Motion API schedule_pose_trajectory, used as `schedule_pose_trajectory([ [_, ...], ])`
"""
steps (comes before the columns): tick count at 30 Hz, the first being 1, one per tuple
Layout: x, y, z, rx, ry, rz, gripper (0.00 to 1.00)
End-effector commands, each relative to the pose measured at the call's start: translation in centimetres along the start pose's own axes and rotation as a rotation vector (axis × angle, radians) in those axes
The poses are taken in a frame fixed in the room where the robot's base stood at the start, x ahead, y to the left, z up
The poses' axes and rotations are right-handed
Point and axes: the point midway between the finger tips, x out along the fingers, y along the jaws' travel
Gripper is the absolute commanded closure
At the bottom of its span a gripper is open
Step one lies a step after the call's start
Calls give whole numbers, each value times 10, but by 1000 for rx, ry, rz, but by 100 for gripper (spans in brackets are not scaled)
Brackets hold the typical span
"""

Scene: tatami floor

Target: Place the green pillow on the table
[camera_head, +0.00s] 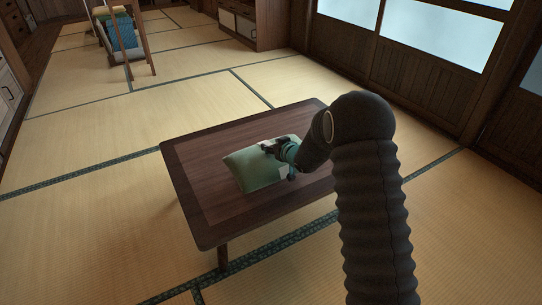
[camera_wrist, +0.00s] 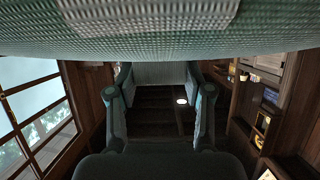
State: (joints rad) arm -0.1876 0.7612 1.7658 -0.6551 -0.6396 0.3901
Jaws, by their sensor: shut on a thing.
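The green pillow (camera_head: 246,172) is at the middle of the low dark wooden table (camera_head: 205,212), flat or nearly so. I cannot tell whether it rests on the tabletop or hangs just above it. My gripper (camera_head: 280,150) reaches in from the right and is shut on the pillow's upper right part. In the wrist view the pillow's woven green cloth (camera_wrist: 150,38) fills the top edge, close to the camera. The gripper's two fingers (camera_wrist: 162,92) show below it, with a pale green patch between their tips. My arm hides part of the table's right side.
Open tatami floor (camera_head: 110,200) lies around the table. A wooden rack (camera_head: 124,45) with coloured cloth stands at the back left. A low cabinet (camera_head: 238,25) is at the back. Sliding doors with windows (camera_head: 440,40) line the right side.

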Motion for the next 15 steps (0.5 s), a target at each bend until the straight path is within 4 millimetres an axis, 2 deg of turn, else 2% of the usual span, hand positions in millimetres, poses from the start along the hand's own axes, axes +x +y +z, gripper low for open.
schedule_pose_trajectory([
  [5, 5, -6, 2, 0, 3, -1, 100],
  [15, 19, -6, 36, -1, 2, -2, 100],
])
